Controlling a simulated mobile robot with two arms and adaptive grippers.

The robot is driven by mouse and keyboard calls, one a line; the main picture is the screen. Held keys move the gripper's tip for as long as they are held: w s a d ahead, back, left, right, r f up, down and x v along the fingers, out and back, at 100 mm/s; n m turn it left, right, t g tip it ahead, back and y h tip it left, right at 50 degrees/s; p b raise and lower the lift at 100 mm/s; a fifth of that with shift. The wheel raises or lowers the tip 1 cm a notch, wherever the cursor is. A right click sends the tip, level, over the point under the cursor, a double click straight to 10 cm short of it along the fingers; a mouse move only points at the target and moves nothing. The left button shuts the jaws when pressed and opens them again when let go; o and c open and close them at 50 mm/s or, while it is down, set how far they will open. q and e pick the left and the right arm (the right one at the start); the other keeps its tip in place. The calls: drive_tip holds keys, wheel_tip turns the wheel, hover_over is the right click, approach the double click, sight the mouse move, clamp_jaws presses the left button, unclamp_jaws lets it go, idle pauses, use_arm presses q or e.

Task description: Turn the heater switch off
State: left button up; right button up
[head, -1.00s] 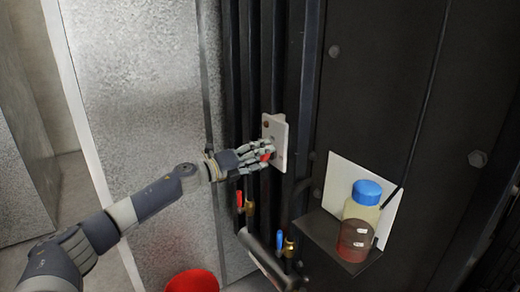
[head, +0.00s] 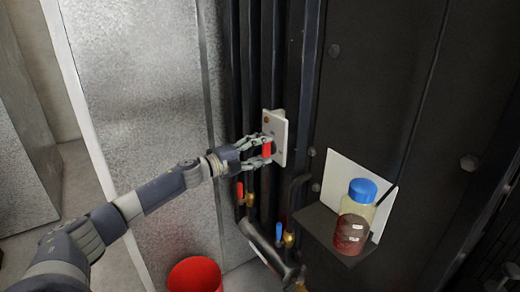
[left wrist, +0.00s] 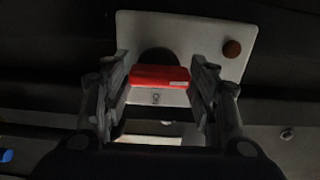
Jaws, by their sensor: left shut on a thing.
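The heater switch is a white plate (head: 281,139) on the dark pipes, with a red handle (head: 267,149) and a small brown-red button (head: 267,121) near its top. My left gripper (head: 266,150) is at the plate with its fingers on either side of the red handle. In the left wrist view the red handle (left wrist: 160,77) lies crosswise between the two fingers, in front of the white plate (left wrist: 190,35) and a dark round hub. The fingers are closed on the handle's ends. My right gripper is not in view.
Below the switch are a red-handled valve (head: 240,191), a blue-handled valve (head: 279,232) and a grey cylinder (head: 265,250). A bottle with a blue cap (head: 362,190) stands on a shelf at right. A red bucket (head: 195,276) is at the bottom.

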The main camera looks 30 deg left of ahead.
use_arm(q)
drive_tip(key=shift+d, duration=0.1)
drive_tip(key=o, duration=1.1)
drive_tip(key=shift+w, duration=0.1)
drive_tip(key=shift+c, duration=0.2)
drive_tip(key=shift+w+d, duration=0.1)
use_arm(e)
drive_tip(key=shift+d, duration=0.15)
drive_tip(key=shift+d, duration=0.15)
use_arm(q)
drive_tip(key=shift+s+a+f, duration=0.1)
drive_tip(key=shift+s+a, duration=0.2)
drive_tip(key=shift+s, duration=0.2)
drive_tip(key=v, duration=1.1)
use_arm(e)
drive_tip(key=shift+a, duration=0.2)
use_arm(q)
drive_tip(key=shift+d, duration=0.15)
